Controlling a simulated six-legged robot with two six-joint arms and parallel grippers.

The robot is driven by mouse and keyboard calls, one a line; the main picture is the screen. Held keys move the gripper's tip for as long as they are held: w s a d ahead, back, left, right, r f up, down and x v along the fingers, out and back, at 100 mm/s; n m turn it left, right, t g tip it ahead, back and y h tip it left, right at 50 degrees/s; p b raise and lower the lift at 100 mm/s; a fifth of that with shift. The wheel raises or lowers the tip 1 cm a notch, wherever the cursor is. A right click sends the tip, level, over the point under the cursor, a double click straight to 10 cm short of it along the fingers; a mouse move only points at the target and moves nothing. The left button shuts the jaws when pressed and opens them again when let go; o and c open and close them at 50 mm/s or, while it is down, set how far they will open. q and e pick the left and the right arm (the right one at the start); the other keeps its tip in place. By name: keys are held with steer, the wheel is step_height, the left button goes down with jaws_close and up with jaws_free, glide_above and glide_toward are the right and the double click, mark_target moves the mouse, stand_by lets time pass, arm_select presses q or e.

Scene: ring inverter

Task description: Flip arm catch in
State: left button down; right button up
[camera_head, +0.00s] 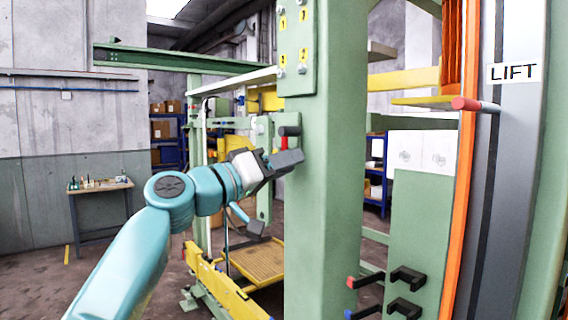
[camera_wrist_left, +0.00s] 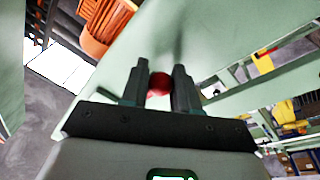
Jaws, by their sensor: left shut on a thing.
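My left gripper (camera_head: 288,160) reaches in from the left to the face of the thick green post (camera_head: 326,220). A small red handle with a dark end (camera_head: 285,143) shows just above its fingers and looks like the arm catch. In the left wrist view my gripper's two dark fingers (camera_wrist_left: 159,90) are on either side of the catch's rounded red end (camera_wrist_left: 159,83), shut on it. The rest of the catch is hidden by the fingers. My right gripper is not in view.
A red-ended lever (camera_head: 475,104) sticks out beside the LIFT label (camera_head: 514,73) at right. Black brackets (camera_head: 407,278) with red and blue ends sit low on a green panel. A yellow tray (camera_head: 258,262) lies behind my arm. A small table (camera_head: 100,187) stands far left.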

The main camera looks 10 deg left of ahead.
arm_select(q)
steer(key=c, duration=1)
jaws_free()
steer(key=shift+a+r, duration=0.1)
steer(key=shift+r, duration=0.3)
steer(key=shift+o, duration=0.5)
steer(key=shift+w+f, duration=0.2)
steer(key=shift+f, duration=0.05)
steer(key=shift+s, duration=0.15)
steer(key=b+v, duration=0.9)
steer(key=v, duration=0.7)
steer(key=shift+f+b, duration=0.15)
steer(key=shift+b, duration=0.2)
